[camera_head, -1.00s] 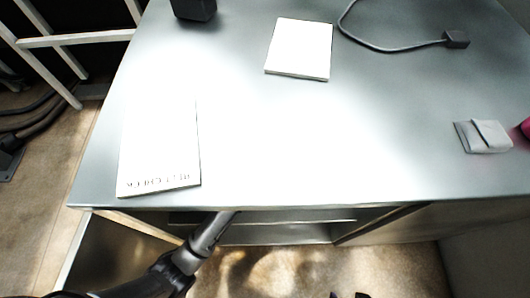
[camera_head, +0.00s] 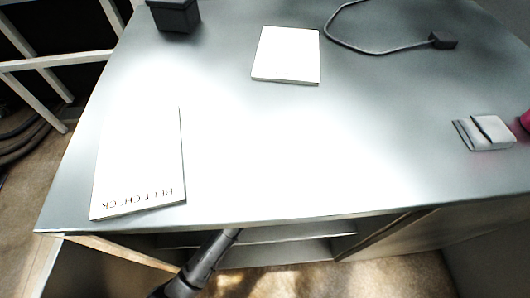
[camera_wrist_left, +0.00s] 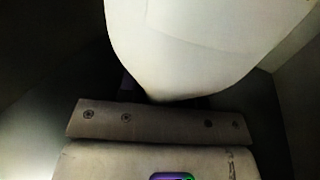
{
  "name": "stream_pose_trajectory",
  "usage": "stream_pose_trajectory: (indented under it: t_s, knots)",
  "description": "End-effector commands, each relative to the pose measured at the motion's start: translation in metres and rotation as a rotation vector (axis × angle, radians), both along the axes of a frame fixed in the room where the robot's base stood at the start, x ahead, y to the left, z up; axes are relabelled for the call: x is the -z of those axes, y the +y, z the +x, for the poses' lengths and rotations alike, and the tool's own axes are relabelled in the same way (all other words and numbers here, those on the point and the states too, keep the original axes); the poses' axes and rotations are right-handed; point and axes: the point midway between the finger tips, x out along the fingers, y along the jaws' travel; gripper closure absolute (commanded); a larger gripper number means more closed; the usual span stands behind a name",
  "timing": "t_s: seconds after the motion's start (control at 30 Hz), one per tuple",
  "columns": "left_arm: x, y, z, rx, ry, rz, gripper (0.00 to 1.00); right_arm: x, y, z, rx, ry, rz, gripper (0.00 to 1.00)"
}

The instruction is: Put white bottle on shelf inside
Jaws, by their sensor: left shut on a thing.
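In the left wrist view a large rounded white object, the white bottle (camera_wrist_left: 190,40), fills the top middle, close in front of my left gripper's palm. The left gripper's fingers are hidden behind it, and the gripper is shut on it. In the head view my left arm comes in from the lower left and reaches under the table top into the open cabinet below. The left gripper and bottle are hidden there by the table top. The shelf inside (camera_head: 290,233) shows as a pale board below the front edge. My right gripper is not in view.
On the table top (camera_head: 330,150) lie a white booklet with lettering (camera_head: 140,165), a white pad (camera_head: 287,55), a cable with a dark plug (camera_head: 443,41) and a grey folded item (camera_head: 485,132). A dark box (camera_head: 175,14) stands at the back left. Cabinet walls flank the bottle.

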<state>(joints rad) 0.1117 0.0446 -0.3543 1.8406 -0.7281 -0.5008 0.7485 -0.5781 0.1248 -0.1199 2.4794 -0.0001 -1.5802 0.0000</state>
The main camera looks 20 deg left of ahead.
Motion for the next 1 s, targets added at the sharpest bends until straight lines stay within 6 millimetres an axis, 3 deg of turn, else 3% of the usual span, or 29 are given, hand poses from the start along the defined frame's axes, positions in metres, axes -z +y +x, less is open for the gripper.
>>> stream_pose_trajectory:
  t_s: [0.17, 0.2, 0.43, 0.77, 1.0]
  knots:
    - [0.003, 0.000, 0.000, 0.000, -0.003, -0.001, 1.00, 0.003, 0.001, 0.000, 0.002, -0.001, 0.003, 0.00]
    - [0.003, 0.000, 0.000, 0.000, -0.001, 0.000, 0.65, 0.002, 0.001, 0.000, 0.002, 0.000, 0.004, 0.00]
    - [0.003, 0.000, 0.000, 0.000, 0.000, 0.000, 0.42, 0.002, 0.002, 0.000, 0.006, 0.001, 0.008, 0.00]
    - [-0.003, 0.000, 0.000, 0.000, -0.001, 0.001, 0.42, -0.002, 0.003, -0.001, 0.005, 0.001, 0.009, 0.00]
    - [-0.002, 0.001, -0.035, -0.001, 0.004, -0.003, 0.42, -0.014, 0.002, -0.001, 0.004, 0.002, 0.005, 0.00]
